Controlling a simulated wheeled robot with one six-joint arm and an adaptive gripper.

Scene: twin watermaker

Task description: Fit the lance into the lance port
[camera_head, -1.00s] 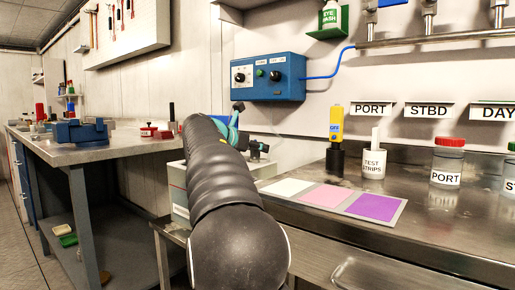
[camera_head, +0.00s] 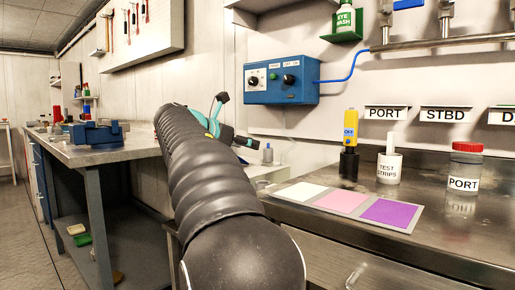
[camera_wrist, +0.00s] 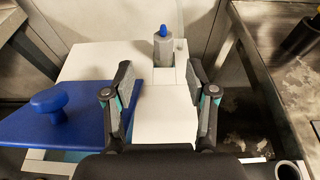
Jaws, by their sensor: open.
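My gripper (camera_wrist: 160,68) is open and empty, with its two dark fingers apart above a white-topped box (camera_wrist: 88,66). A small grey upright cylinder with a blue tip (camera_wrist: 162,50) stands in a recess of that box, beyond my fingertips and apart from them. It also shows in the head view (camera_head: 268,156), right of my gripper. I cannot tell whether it is the lance or part of the port. A blue lid with a round knob (camera_wrist: 62,126) lies left of my fingers. My arm hides much of the box in the head view.
A steel counter (camera_head: 460,235) on the right holds a yellow meter in a black holder (camera_head: 350,135), a test strips cup (camera_head: 389,168), a PORT jar (camera_head: 464,170) and a colour card (camera_head: 345,201). A blue control box (camera_head: 281,84) is on the wall. A workbench (camera_head: 110,153) stands left.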

